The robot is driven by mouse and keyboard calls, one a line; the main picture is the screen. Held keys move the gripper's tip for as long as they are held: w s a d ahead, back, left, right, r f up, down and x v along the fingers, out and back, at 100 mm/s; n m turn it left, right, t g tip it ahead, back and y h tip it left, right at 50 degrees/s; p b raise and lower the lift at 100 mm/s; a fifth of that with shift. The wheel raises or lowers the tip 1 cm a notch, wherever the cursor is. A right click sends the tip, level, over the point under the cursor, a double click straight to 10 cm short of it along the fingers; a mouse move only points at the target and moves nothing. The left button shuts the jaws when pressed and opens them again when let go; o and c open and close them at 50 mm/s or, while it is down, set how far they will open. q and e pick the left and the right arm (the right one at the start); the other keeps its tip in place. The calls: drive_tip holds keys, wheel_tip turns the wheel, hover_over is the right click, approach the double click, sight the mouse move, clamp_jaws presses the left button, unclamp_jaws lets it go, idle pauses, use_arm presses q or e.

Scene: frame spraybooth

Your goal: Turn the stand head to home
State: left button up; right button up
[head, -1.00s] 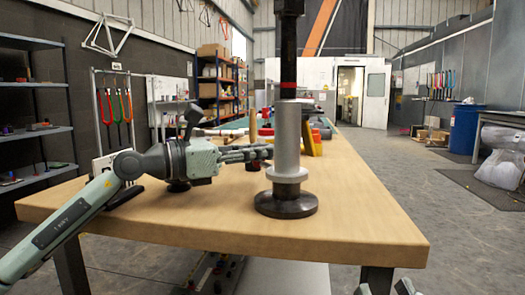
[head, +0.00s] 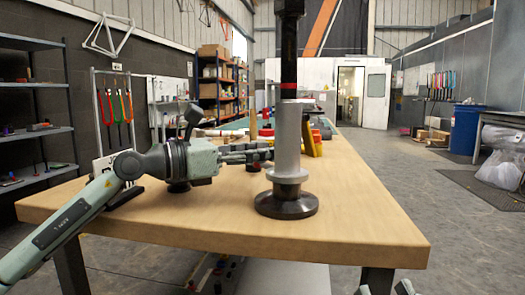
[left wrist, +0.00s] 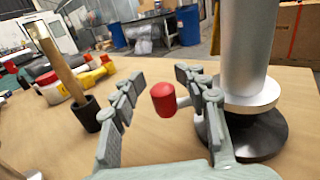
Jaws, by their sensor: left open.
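The stand (head: 287,145) is a grey metal cylinder with a flange on a round dark base, upright near the table's front. A dark vertical tube with a red band rises from its top. In the left wrist view the stand (left wrist: 250,45) is at the right. A red knob (left wrist: 163,99) on a short metal stem points from the stand's side into the space between my fingers. My left gripper (head: 268,152) is beside the stand on its left; its fingers (left wrist: 160,88) are open around the knob, without visible grip.
The wooden table (head: 225,225) is clear in front of the stand. Behind the fingers stand a wooden-handled tool in a dark cup (left wrist: 88,112) and red and yellow items (left wrist: 85,80). Shelves (head: 35,120) line the left; a blue barrel (head: 466,128) stands at the right.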

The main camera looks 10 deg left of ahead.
use_arm(q)
wheel_tip(320, 180, up, 10)
idle(0.6)
